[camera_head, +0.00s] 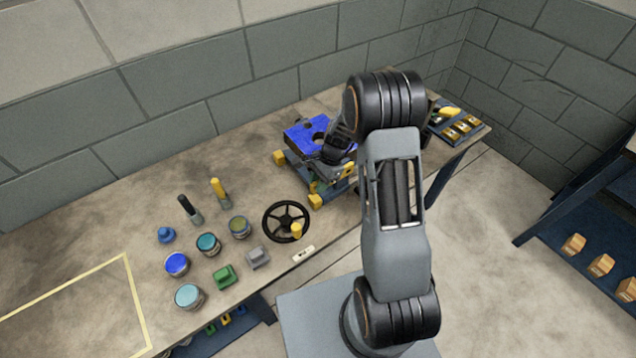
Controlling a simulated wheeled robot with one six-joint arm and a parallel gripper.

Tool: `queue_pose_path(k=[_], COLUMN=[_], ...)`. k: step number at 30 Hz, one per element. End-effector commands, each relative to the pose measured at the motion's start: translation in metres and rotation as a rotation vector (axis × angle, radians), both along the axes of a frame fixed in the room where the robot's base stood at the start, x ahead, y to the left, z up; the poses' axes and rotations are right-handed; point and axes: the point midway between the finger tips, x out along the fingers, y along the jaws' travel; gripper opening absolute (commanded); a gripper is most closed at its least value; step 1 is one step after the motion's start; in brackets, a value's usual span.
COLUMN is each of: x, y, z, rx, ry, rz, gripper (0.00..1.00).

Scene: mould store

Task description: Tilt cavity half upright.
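A blue block with a round dark hole, which looks like the cavity half (303,132), sits on a fixture with yellow corner blocks (316,201) on the bench by the wall. Its blue face is turned mostly up and looks slightly tilted; I cannot tell the exact angle. My gripper (335,150) is at the right side of the blue block, seen against it. My arm hides part of the gripper and the block's right side. Whether the fingers touch the block or are open or shut does not show.
A black handwheel (286,221) with a yellow knob stands in front of the fixture. Several tins (177,264) and two brushes (190,209) stand to the left. A tray (478,131) with yellow items lies at the right end. A yellow-taped area (135,300) at the left is clear.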

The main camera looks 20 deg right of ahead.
Motion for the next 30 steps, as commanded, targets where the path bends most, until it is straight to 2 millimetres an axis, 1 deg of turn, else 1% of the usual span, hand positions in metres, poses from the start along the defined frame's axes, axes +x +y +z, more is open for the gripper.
queue_pose_path(k=[4, 12, 14, 21, 30], x=[-0.0009, -0.0009, -0.0009, -0.0010, -0.0011], y=[0.0020, 0.0022, 0.0022, 0.0021, 0.0020], z=[-0.0050, -0.0057, -0.0057, -0.0055, -0.0054], rx=[0.000, 0.000, 0.000, 0.000, 0.000], ry=[0.000, 0.000, 0.000, 0.000, 0.000], rz=[0.000, 0.000, 0.000, 0.000, -0.001], gripper=[0.28, 0.28, 0.23, 0.00, 0.00])
